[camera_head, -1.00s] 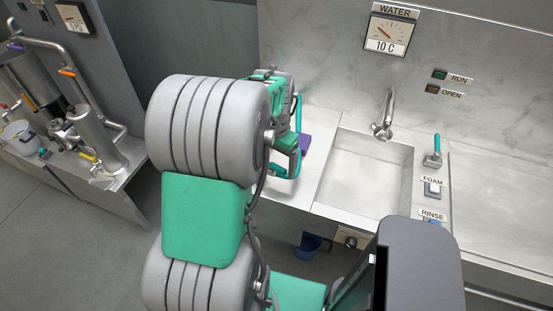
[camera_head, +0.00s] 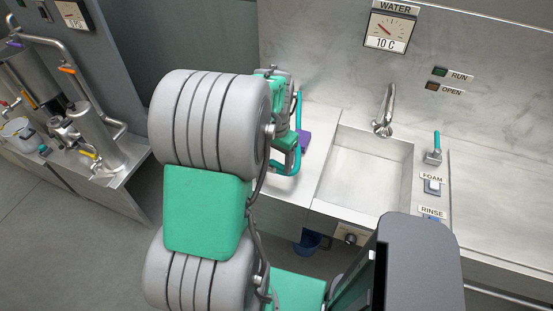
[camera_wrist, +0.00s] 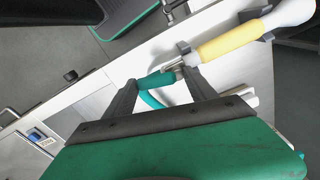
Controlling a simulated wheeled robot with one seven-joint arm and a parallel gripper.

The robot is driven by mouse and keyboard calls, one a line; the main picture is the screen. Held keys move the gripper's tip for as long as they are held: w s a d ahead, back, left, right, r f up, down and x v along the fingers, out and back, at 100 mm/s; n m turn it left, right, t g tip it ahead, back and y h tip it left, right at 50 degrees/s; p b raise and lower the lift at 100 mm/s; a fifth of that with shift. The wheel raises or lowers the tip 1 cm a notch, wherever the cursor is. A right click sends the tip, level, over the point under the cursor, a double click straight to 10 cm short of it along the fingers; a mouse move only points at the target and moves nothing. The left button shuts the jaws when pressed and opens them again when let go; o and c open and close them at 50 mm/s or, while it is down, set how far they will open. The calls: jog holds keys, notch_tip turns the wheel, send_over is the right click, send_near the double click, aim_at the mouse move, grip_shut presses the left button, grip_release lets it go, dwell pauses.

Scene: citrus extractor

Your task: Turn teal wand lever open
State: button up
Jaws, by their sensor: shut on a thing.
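In the wrist view my gripper (camera_wrist: 159,68) is shut on a short teal grip (camera_wrist: 156,80), which lies between the two dark fingertips. A teal hose (camera_wrist: 150,99) curves below it, and a metal piece shows beside the right finger. I cannot tell how far the teal part is turned. In the head view my arm hides the fingertips, but the teal hose (camera_head: 298,110) shows beside the arm at the left of the counter. A separate small teal lever (camera_head: 437,141) stands upright on a metal base right of the sink.
A yellow grip (camera_wrist: 230,40) with a white end lies close to my right finger. The sink (camera_head: 366,170) with its faucet (camera_head: 384,112) is to the right. A purple item (camera_head: 304,140) lies by the hose. A blue bucket (camera_head: 308,242) stands below the counter.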

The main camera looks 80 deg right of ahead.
jog(key=shift+c, duration=0.9)
jog(key=n, duration=0.3)
jog(key=shift+s+d+b, duration=0.1)
jog(key=shift+d+b, duration=0.2)
jog(key=shift+d, duration=0.1)
jog(key=o, duration=1.4)
notch_tip(320, 180, up, 8)
jog(key=shift+f+b, duration=0.1)
jog(key=shift+b, duration=0.55)
